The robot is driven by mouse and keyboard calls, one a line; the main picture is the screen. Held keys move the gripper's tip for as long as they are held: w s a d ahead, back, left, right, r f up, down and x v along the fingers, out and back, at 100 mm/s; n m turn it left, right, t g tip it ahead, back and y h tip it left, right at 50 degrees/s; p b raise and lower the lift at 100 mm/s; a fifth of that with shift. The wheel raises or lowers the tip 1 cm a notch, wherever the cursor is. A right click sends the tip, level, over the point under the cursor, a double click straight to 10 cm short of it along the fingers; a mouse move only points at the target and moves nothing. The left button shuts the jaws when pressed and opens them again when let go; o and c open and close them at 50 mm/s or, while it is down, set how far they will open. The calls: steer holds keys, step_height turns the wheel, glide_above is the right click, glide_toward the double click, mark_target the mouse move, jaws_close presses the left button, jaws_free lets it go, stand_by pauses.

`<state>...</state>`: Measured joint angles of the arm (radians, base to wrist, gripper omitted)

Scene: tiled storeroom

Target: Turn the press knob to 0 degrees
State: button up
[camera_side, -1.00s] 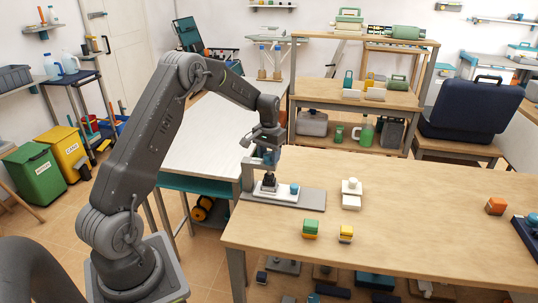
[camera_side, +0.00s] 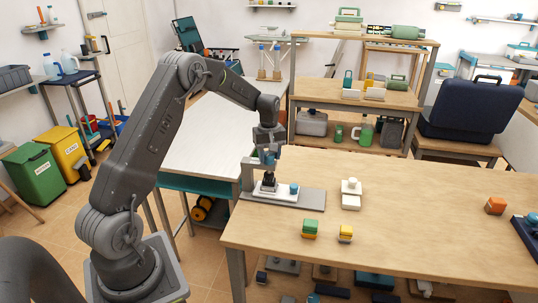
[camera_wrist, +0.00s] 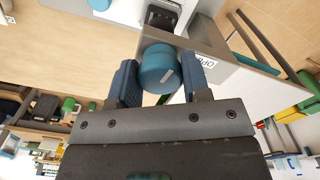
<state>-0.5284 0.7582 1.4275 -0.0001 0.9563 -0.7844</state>
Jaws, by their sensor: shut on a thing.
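The press stands on the near table's left end, with a grey base plate (camera_side: 312,201) and an upright column (camera_side: 247,174) at its left. Its round teal knob (camera_wrist: 157,68) shows in the wrist view between the two blue fingers of my gripper (camera_wrist: 160,84), with a short pale mark on its side. My gripper (camera_side: 268,157) points down over the press in the side view and is shut on the knob. The fingers hide most of the knob there. Below are a dark block (camera_side: 269,181) and a white plate carrying a blue round piece (camera_side: 294,188).
A white stacked piece (camera_side: 351,196) stands right of the press. A green-orange block (camera_side: 310,228) and a yellow block (camera_side: 346,233) lie in front. An orange block (camera_side: 496,206) lies far right. The table's middle right is clear.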

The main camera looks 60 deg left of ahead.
mark_target(269, 153)
steer(key=shift+n, duration=1)
steer(key=o, duration=0.9)
steer(key=shift+r, duration=0.1)
step_height(269, 153, up, 14)
steer(key=shift+f, duration=0.15)
